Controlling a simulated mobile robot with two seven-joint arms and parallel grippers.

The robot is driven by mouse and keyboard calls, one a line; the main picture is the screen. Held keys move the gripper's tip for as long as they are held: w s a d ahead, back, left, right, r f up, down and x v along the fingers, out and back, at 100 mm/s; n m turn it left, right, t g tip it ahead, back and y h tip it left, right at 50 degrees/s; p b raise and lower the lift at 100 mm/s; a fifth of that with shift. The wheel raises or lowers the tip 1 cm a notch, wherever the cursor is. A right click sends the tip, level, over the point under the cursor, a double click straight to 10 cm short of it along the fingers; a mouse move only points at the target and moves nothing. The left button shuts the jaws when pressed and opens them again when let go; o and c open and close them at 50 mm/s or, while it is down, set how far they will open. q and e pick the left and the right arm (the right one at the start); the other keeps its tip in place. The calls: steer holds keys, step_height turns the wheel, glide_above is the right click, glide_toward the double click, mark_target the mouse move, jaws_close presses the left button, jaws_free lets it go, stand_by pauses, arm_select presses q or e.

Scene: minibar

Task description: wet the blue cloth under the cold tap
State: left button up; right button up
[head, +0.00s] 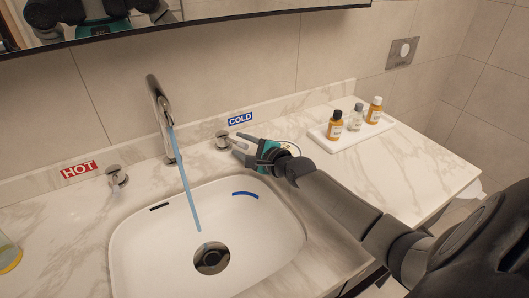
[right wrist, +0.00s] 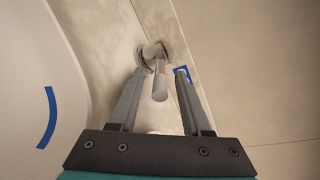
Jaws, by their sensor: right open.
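A chrome tap (head: 158,105) stands behind the white basin (head: 130,250), and a blue stream of water (head: 185,180) runs from it towards the drain. The cold tap handle (head: 223,140) is beside the blue COLD label (head: 240,119). My right gripper (head: 238,152) is open at this handle. In the right wrist view, the handle (right wrist: 159,88) shows between the spread fingers of the gripper (right wrist: 158,74); contact cannot be told. The hot tap handle (head: 117,176) is by the red HOT label (head: 79,169). I cannot make out the blue cloth. My left gripper is not directly in view.
A white tray (head: 330,145) with three small bottles stands on the counter at the right. A round pale item (head: 293,147) is partly hidden behind my right gripper. A partly cropped glass (head: 9,254) is at the left edge. A mirror hangs above.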

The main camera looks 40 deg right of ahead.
steer(key=p+v, duration=0.2)
steer(key=v, duration=0.5)
steer(key=shift+s+r, duration=0.15)
steer(key=shift+s, duration=0.1)
arm_select(q)
steer(key=shift+g, duration=0.3)
steer(key=shift+s+d+r+p, duration=0.3)
steer(key=shift+s+r, duration=0.1)
steer(key=shift+r, duration=0.25)
steer(key=shift+s+d+r+p, duration=0.3)
steer(key=shift+s+r, duration=0.15)
steer(key=shift+r, duration=0.15)
steer(key=shift+s+d+r+p, duration=0.3)
steer(key=shift+s+r, duration=0.1)
steer(key=shift+r, duration=0.25)
arm_select(e)
steer(key=v, duration=0.6)
steer(key=shift+s, duration=0.3)
steer(key=shift+d+r, duration=0.1)
